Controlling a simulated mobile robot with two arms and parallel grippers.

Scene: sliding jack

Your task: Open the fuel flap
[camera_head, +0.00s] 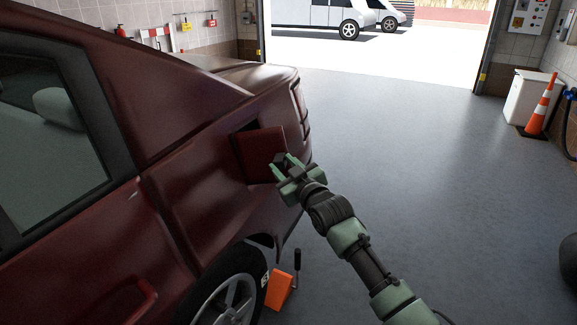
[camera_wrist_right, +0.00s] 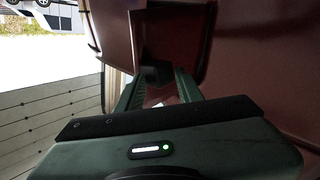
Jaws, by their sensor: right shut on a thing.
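The fuel flap (camera_head: 259,153) is a dark red panel on the rear side of the red car (camera_head: 175,140). It stands swung out from the body, with a dark recess (camera_head: 246,127) showing behind its top edge. My right gripper (camera_head: 286,163) is at the flap's right edge, shut on it. In the right wrist view the green fingers (camera_wrist_right: 157,90) reach up to the dark red flap (camera_wrist_right: 168,32). The exact contact at the fingertips is dark and hard to make out. My left gripper is not in view.
An orange wheel chock (camera_head: 279,290) is on the floor beside the car's rear wheel (camera_head: 232,300). Open grey floor (camera_head: 390,150) lies right of the car. A traffic cone (camera_head: 541,105) and white cabinet (camera_head: 526,98) stand at the far right.

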